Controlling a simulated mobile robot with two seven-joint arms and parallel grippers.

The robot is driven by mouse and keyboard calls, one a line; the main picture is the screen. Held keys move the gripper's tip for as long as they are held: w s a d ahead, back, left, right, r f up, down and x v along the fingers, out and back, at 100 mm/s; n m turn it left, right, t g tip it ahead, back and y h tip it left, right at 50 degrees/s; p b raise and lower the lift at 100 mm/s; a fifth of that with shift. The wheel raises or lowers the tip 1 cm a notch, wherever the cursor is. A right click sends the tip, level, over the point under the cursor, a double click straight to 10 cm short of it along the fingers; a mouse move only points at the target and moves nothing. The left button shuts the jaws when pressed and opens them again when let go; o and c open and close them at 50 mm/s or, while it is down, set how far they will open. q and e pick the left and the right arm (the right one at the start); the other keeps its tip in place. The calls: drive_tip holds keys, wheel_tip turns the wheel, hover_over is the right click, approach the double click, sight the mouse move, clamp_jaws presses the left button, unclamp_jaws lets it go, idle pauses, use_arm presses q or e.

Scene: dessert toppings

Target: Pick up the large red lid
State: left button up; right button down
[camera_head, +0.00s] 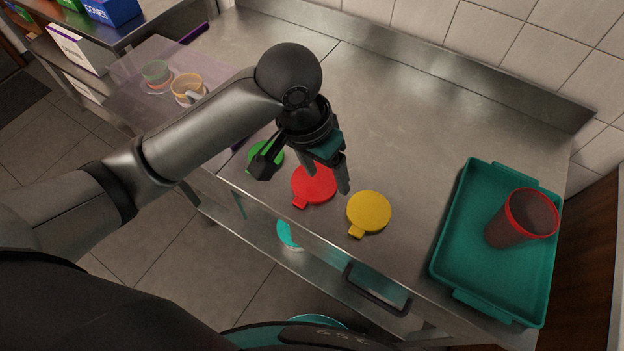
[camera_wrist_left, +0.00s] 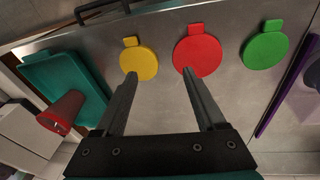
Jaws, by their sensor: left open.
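The large red lid (camera_head: 317,187) lies flat on the metal counter, between a green lid (camera_head: 266,154) and a yellow lid (camera_head: 369,212). In the left wrist view the red lid (camera_wrist_left: 197,57) shows whole, with its tab toward the counter's front edge. My left gripper (camera_head: 328,184) is open and empty above the counter, close to the red lid. In the left wrist view its fingers (camera_wrist_left: 162,82) point toward the gap between the red and yellow lids. In the head view the gripper hides a little of the red lid. My right gripper is not in view.
A teal tray (camera_head: 452,250) holding a red-rimmed dark cup (camera_head: 521,220) stands at the right of the counter. Small cups (camera_head: 187,84) stand at the left behind a clear panel. A drawer handle (camera_head: 376,291) is on the front. The back of the counter is clear.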

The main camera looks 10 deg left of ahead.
use_arm(q)
drive_tip(key=w+a+r+n+y, duration=0.1)
drive_tip(key=w+a+r+y, duration=0.1)
drive_tip(key=a+r, duration=0.25)
drive_tip(key=b, duration=0.2)
hover_over(301, 200)
drive_tip(key=shift+g, duration=0.4)
drive_tip(key=f, duration=1)
drive_tip(key=shift+w+f, duration=0.25)
drive_tip(key=shift+f, duration=0.15)
drive_tip(key=f, duration=0.1)
drive_tip(key=f+b, duration=0.1)
drive_tip(key=f, duration=0.3)
drive_tip(key=shift+s+f+b, duration=0.15)
drive_tip(key=shift+s+b, duration=0.15)
drive_tip(key=shift+b, duration=0.05)
clamp_jaws()
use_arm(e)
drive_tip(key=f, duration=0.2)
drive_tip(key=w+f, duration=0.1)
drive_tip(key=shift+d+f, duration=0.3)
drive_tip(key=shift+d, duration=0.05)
